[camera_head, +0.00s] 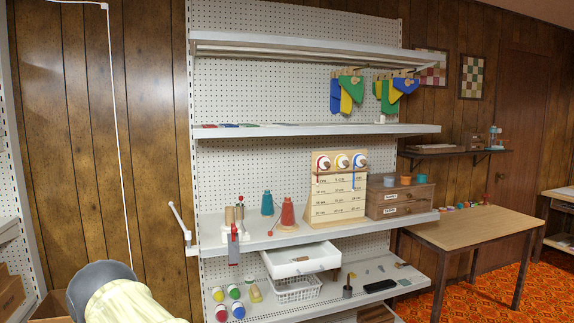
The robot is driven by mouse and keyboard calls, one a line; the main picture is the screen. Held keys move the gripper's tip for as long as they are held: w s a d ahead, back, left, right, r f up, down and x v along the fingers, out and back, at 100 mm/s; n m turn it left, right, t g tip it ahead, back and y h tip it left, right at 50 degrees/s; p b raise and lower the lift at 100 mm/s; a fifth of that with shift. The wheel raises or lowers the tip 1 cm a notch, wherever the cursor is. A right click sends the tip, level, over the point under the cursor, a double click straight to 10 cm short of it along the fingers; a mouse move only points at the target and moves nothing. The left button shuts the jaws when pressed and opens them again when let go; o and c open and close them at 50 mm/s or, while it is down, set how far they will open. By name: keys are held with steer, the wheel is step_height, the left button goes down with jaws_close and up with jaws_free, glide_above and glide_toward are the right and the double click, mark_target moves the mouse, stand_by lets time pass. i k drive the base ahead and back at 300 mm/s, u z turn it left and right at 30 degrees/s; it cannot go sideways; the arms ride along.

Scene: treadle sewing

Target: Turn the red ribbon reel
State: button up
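The red ribbon reel (322,162) is the leftmost of three reels along the top of an upright wooden board (338,200). It has a pale round face with a red rim. A short red ribbon hangs from its left side across the board. A yellow reel (342,161) and a blue reel (360,160) sit to its right, and a longer blue ribbon hangs from the blue one. The board stands on the white middle shelf (300,234) and carries rows of printed marks, too small to read. My gripper is not in view.
Left of the board stand a red cone spool (288,213) and a teal cone spool (267,204). A wooden drawer box (402,199) stands close on its right. Below, a white drawer (300,259) juts out. A wooden table (470,228) stands at right.

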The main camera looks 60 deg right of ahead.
mark_target(324, 161)
steer(key=z, duration=0.1)
steer(key=i, duration=0.6)
steer(key=z, duration=0.8)
steer(key=i, duration=0.4)
steer(key=z, duration=0.5)
